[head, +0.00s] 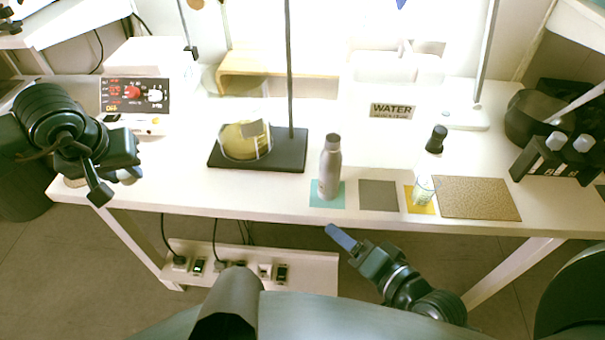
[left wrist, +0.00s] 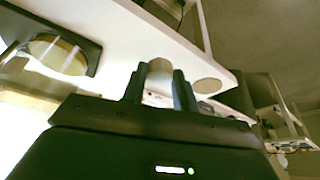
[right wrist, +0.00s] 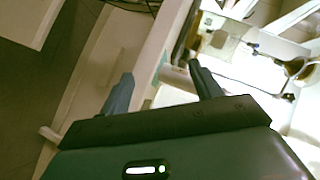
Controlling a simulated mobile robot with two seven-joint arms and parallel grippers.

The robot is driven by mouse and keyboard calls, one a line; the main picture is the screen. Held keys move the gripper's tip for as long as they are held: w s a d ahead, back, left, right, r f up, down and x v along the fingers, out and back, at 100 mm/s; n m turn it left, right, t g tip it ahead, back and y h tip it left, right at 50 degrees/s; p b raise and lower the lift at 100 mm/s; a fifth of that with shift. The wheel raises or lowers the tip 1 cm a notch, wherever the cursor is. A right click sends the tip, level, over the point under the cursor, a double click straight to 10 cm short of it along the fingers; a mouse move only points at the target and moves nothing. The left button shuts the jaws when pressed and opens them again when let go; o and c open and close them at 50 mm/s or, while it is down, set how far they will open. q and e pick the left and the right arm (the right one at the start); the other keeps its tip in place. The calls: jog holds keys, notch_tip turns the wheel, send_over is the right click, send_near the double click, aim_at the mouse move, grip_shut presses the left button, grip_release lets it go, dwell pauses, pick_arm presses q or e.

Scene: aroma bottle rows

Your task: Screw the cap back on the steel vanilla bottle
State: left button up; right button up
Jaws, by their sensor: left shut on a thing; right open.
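The steel bottle (head: 329,167) stands upright on a teal mat (head: 318,199) near the table's front edge. Its top is narrow and grey-brown; I cannot make out a thread. My left gripper (head: 99,190) is above the table's left end, far from the bottle. In the left wrist view my left gripper (left wrist: 158,92) has its fingers apart around a small thing that looks like a cap, mostly hidden. My right gripper (head: 342,238) is open and empty in front of the table edge, just below the bottle; it also shows in the right wrist view (right wrist: 160,85).
A clear bottle with a black cap (head: 437,139) stands on a yellow mat (head: 419,209). Grey (head: 378,196) and brown (head: 478,199) mats lie beside it. A black stand base (head: 290,158) with a tall rod is left of the steel bottle. Dark bottles (head: 540,155) stand at right.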

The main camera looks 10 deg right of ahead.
notch_tip(320, 180, up, 2)
jog(key=w+d+m+t+y+b, duration=0.1)
jog(key=w+d+m+b, duration=0.15)
jog(key=m, duration=0.75)
pick_arm(q)
jog(key=w+a+f, duration=0.2)
jog(key=a, duration=0.2)
jog(key=w+a+f+n+b, duration=0.1)
jog(key=w+a+f, duration=0.2)
jog(key=w+a+f+n, duration=0.1)
jog(key=w+a+f, duration=0.2)
jog(key=a, duration=0.1)
jog(key=shift+w+a+y+b, duration=0.1)
jog(key=shift+a+y+b, duration=0.2)
jog(key=shift+a+y, duration=0.1)
pick_arm(e)
jog(key=m+t+y, duration=0.2)
jog(key=m, duration=0.9)
send_near(338, 169)
jog(key=x, duration=0.2)
pick_arm(q)
jog(key=shift+w+a, duration=0.15)
jog(key=shift+a, duration=0.1)
pick_arm(e)
jog(key=shift+m, duration=0.7)
jog(key=shift+w+r, duration=0.1)
